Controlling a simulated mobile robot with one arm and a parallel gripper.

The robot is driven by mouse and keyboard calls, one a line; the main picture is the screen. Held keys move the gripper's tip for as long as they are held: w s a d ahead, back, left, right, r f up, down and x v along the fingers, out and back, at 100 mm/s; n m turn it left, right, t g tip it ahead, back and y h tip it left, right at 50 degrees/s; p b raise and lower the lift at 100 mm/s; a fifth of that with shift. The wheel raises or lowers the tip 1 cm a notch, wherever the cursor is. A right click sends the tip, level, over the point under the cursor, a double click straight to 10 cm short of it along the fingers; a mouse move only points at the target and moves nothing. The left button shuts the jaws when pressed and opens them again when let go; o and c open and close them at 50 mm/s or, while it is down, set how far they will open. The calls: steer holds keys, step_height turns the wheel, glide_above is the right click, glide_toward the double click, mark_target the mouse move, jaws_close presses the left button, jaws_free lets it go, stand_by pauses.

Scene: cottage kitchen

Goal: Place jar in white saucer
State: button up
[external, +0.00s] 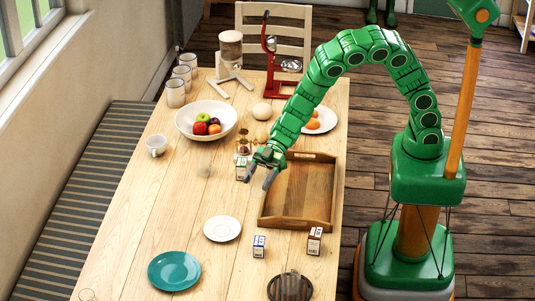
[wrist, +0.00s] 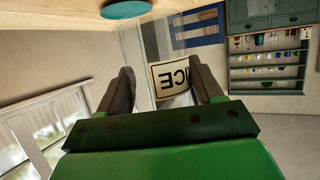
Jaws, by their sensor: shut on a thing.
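My gripper (external: 264,174) is above the table, left of the wooden tray. In the wrist view, my gripper (wrist: 164,78) has its fingers on either side of a clear glass jar with a cream label (wrist: 174,77). The label's letters appear upside down. The jar is hard to make out in the external view. The white saucer (external: 222,228) lies empty on the table, nearer the camera and left of my gripper. It cannot be made out in the wrist view.
A wooden tray (external: 268,222) lies right of the saucer. Small cartons (external: 259,246) (external: 314,240) (external: 241,168) stand around it.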

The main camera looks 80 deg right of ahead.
steer(key=shift+w+a+f, duration=1.15)
steer(key=shift+w+f, duration=0.5)
steer(key=shift+w, duration=0.3)
steer(key=shift+w+a+f, duration=1.1)
steer(key=shift+w+f, duration=0.55)
steer(key=shift+w, duration=0.35)
steer(key=shift+w+a+f, duration=1.15)
steer(key=shift+w+f, duration=0.5)
steer(key=shift+w, duration=0.3)
steer(key=shift+f, duration=1.5)
steer(key=shift+f, duration=0.1)
steer(key=o, duration=1.1)
steer(key=shift+d, duration=0.1)
steer(key=v, duration=1.2)
steer(key=shift+s, duration=0.15)
